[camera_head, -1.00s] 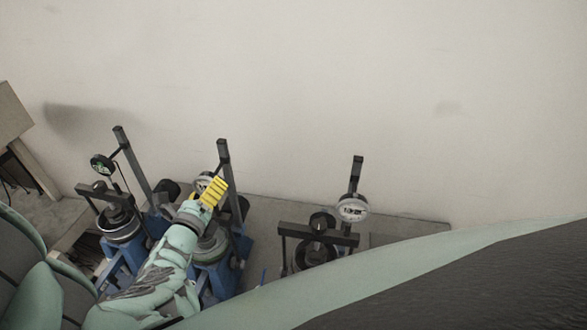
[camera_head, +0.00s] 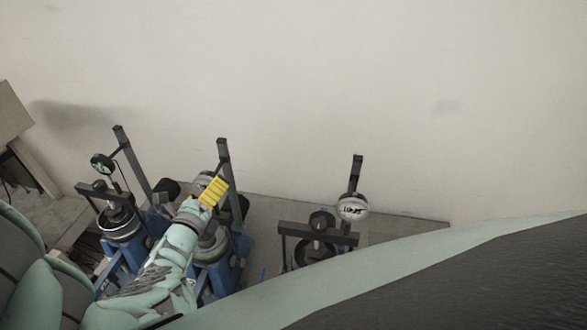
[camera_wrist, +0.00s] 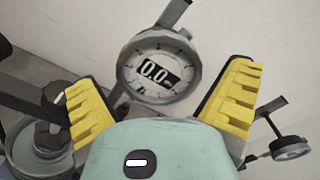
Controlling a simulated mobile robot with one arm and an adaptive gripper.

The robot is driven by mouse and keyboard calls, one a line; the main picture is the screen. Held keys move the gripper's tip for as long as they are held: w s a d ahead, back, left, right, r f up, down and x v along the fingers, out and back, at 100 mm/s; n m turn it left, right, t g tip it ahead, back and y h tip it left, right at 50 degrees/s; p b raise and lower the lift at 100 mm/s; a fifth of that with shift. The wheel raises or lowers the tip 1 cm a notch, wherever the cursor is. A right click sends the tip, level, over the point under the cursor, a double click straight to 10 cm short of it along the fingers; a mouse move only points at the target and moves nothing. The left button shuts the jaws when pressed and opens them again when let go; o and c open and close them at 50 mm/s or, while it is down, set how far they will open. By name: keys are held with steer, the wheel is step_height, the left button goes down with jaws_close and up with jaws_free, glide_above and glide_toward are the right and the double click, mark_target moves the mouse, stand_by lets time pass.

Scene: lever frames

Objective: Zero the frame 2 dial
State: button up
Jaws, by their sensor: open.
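Three lever frames stand in a row, with no frame number legible. The middle frame's round dial (camera_head: 204,178) is partly hidden behind my gripper (camera_head: 213,193) in the head view. In the wrist view this grey dial (camera_wrist: 158,72) faces me, tilted, and its readout seems to show "0.0" with a further mark. My gripper (camera_wrist: 160,90) is open, its yellow fingers apart on either side of the dial in that view. No contact with the dial can be made out. The left frame's dial (camera_head: 102,164) is dark with a green mark; the right frame's dial (camera_head: 352,208) is pale.
The left and middle frames have blue bases (camera_head: 216,277) and dark upright posts (camera_head: 228,165). The right frame has a dark crossbar (camera_head: 318,234). A plain wall (camera_head: 330,80) stands behind. A grey bench top (camera_head: 402,230) shows free room at the right.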

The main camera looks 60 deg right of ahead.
steer(key=shift+a, duration=0.1)
steer(key=v, duration=1.1)
steer(key=shift+s+a, duration=0.2)
steer(key=shift+a, duration=0.15)
stand_by(0.4)
